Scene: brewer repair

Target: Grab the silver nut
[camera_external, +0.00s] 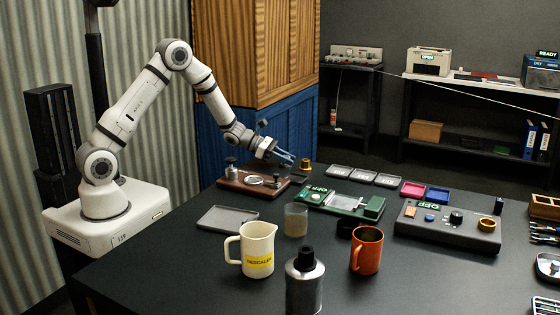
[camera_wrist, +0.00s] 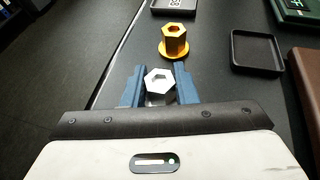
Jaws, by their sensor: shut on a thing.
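In the external view my gripper (camera_external: 286,157) is over the far left part of the black table, and the silver nut is too small to make out there. I cannot tell whether the nut is clear of the table.
A gold hex nut with a round flange (camera_wrist: 174,42) stands just beyond my fingertips; the external view shows it too (camera_external: 305,165). An empty dark tray (camera_wrist: 256,52) is to its right. A brown wooden board (camera_external: 232,181) and green device (camera_external: 372,208) stand nearby.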

